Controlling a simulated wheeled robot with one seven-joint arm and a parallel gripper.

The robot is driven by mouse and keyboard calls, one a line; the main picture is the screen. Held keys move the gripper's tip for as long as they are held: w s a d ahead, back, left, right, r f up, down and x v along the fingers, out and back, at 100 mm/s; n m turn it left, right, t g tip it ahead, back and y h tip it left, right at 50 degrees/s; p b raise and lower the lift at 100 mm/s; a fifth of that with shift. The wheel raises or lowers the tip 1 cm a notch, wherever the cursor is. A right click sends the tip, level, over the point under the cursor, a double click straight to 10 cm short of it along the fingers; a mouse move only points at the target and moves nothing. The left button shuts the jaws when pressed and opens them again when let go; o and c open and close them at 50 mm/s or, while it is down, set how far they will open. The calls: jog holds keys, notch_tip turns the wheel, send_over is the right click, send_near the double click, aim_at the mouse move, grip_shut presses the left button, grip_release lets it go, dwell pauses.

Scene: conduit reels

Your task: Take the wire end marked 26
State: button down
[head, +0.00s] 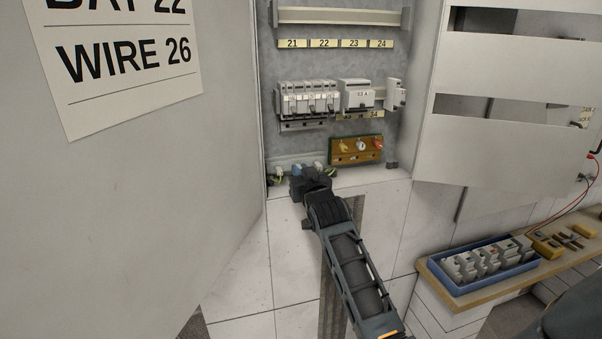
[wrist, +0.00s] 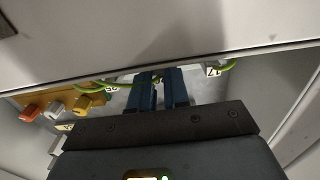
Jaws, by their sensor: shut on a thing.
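My gripper (head: 310,168) reaches into the bottom of the open cabinet. In the wrist view its two blue fingers (wrist: 163,84) are shut on a green-yellow wire end (wrist: 158,79) with a white tag; the fingers partly hide the tag and I cannot read its number surely. Another tagged wire end (wrist: 110,89) lies to the left of the fingers, its mark too small to read surely. A third wire end (wrist: 214,71), whose tag seems to read 17, lies to the right. A sign (head: 120,58) on the left door reads WIRE 26.
A brass-coloured panel (head: 345,151) with three knobs is close to the gripper. Breakers (head: 308,100) sit on a rail above. Open doors stand at left (head: 150,200) and right (head: 500,140). A blue tray (head: 485,283) of modules lies on a bench at lower right.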

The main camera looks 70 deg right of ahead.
jog(key=shift+v, duration=1.15)
dwell(0.4)
jog(key=shift+p+v, duration=0.45)
jog(key=shift+v, duration=2.4)
